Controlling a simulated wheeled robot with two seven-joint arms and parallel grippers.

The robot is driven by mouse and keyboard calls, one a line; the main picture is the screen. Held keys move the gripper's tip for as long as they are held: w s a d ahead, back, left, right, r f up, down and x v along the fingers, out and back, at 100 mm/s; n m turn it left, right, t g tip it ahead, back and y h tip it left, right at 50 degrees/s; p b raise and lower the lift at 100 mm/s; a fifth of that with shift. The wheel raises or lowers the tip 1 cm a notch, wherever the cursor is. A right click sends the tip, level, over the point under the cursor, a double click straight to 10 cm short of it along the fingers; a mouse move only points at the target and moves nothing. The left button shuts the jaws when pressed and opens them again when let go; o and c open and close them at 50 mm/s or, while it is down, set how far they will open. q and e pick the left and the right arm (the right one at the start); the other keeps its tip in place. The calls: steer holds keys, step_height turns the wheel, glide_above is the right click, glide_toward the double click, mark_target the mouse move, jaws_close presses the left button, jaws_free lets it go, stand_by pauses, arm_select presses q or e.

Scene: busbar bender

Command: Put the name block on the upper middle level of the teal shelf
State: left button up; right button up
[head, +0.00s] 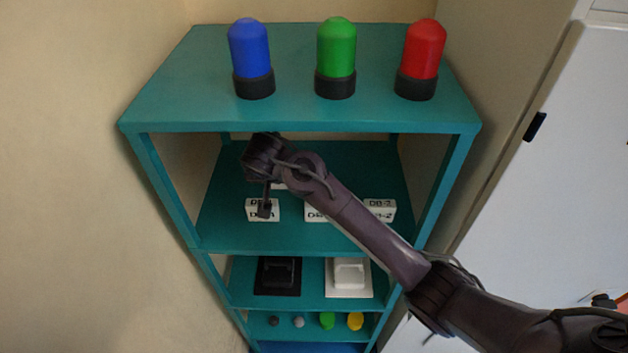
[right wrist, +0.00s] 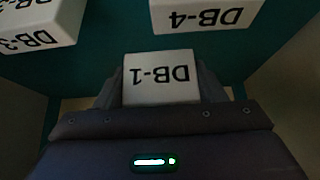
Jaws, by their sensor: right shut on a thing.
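The teal shelf (head: 300,243) stands ahead, and its upper middle level holds several white name blocks. My right gripper (head: 265,209) reaches into that level from the right and is shut on the white block marked DB-1 (head: 256,216). In the right wrist view the DB-1 block (right wrist: 160,78) sits between the fingers, its lettering upside down. I cannot tell whether it touches the shelf board. Another block marked DB-2 (head: 380,206) stands at the right, and a partly hidden block (head: 315,214) is in the middle. My left gripper is not in view.
In the right wrist view, DB-4 (right wrist: 197,14) and DB-3 (right wrist: 38,25) blocks lie close beyond the held one. Blue (head: 251,50), green (head: 336,48) and red (head: 423,48) lamps stand on top. Black (head: 278,276) and white (head: 349,278) items sit one level below. Shelf posts flank the opening.

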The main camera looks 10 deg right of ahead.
steer(key=d+p, duration=0.1)
steer(key=d, duration=0.1)
steer(key=s+d+p, duration=0.1)
steer(key=d, duration=0.1)
steer(key=shift+s+d+r, duration=0.1)
steer(key=shift+s+r, duration=0.1)
steer(key=shift+s+d+f+p, duration=0.15)
steer(key=shift+d+p, duration=0.35)
steer(key=shift+d, duration=0.45)
steer(key=shift+s+d, duration=0.15)
steer(key=shift+d, duration=0.2)
steer(key=shift+s+d+f, duration=0.1)
steer(key=shift+d+f, duration=0.15)
step_height(320, 180, down, 3)
steer(key=shift+p, duration=0.65)
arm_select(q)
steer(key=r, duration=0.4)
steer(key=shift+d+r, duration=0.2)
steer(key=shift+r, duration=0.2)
arm_select(e)
steer(key=shift+f, duration=0.15)
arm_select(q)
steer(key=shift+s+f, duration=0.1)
arm_select(e)
steer(key=shift+f, duration=0.1)
